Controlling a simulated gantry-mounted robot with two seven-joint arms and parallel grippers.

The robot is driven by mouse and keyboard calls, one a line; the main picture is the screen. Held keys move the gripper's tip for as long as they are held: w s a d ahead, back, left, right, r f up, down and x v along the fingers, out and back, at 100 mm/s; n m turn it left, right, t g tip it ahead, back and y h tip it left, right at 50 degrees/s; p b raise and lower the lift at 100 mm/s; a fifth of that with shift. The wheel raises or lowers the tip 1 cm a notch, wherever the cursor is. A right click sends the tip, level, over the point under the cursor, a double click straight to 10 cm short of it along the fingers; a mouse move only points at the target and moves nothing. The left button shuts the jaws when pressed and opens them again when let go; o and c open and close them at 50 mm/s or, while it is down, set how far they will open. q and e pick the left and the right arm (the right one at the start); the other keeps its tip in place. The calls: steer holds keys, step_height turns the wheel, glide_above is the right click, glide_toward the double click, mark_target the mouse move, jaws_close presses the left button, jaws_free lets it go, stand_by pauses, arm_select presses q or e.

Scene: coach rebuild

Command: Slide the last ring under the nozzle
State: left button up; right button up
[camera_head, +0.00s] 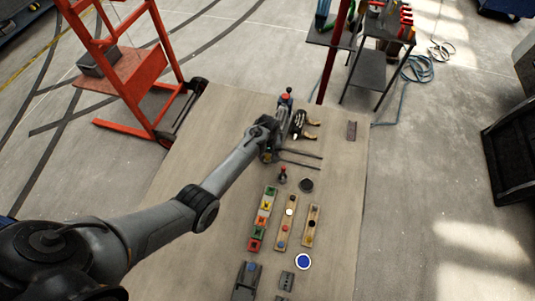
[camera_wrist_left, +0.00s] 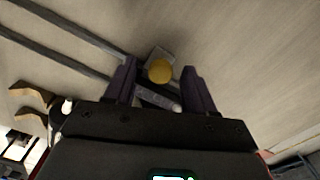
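My left gripper (camera_head: 267,156) is low over the mat, at the left end of two dark parallel rails (camera_head: 300,159). In the left wrist view its two dark fingers (camera_wrist_left: 158,86) stand apart. A round yellow piece (camera_wrist_left: 160,70) on a small grey block (camera_wrist_left: 160,54) shows between the fingertips; I see no clear contact. I cannot tell which piece is the ring or the nozzle. My right gripper is not visible.
Strips with coloured pieces (camera_head: 263,218), (camera_head: 311,226) lie in front. A dark device with brown prongs (camera_head: 300,123) and a red-topped post (camera_head: 286,97) stand close behind the gripper. The mat's left side is clear beneath my arm.

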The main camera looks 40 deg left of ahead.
arm_select(q)
steer(key=shift+r, duration=0.15)
step_height(320, 180, up, 11)
steer(key=shift+f, duration=0.2)
stand_by(0.4)
stand_by(0.3)
